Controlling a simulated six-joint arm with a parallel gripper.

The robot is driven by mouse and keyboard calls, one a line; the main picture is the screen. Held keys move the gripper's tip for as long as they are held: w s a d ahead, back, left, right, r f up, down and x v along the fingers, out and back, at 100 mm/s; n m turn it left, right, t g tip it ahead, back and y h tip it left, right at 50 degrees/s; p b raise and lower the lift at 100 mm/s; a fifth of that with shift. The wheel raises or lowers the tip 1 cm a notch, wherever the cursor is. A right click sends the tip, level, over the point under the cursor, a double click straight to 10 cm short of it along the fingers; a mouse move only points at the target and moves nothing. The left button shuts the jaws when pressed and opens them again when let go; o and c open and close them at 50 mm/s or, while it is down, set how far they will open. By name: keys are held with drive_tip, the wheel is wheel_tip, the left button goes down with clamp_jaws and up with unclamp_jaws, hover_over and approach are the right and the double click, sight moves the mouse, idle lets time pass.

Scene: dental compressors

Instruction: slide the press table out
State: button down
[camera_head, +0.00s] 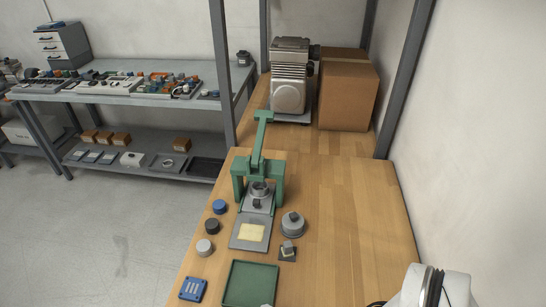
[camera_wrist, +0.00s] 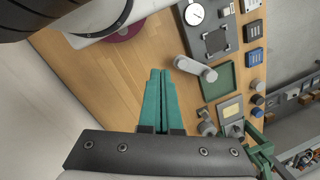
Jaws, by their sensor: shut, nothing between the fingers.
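The green press (camera_head: 261,150) stands on the wooden bench in the head view, its long handle raised. Its flat grey table (camera_head: 249,246) carries a pale yellow square pad (camera_head: 251,232) and lies in front of the green uprights, on the near side. In the wrist view the table and pad (camera_wrist: 230,110) show at the right, with part of the green frame (camera_wrist: 262,145) at the lower right edge. My gripper (camera_wrist: 160,72) has its two teal fingers together, empty, over bare bench, well left of the press. Its fingers are not visible in the head view.
A grey round part (camera_head: 292,224) and a small block (camera_head: 287,250) stand right of the table; several round knobs (camera_head: 212,227) stand left. A green tray (camera_head: 250,284) and blue block (camera_head: 193,289) lie nearer. Bench right of the press is clear. A cardboard box (camera_head: 348,95) stands behind.

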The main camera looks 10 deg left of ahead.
sight(256, 201)
idle(0.3)
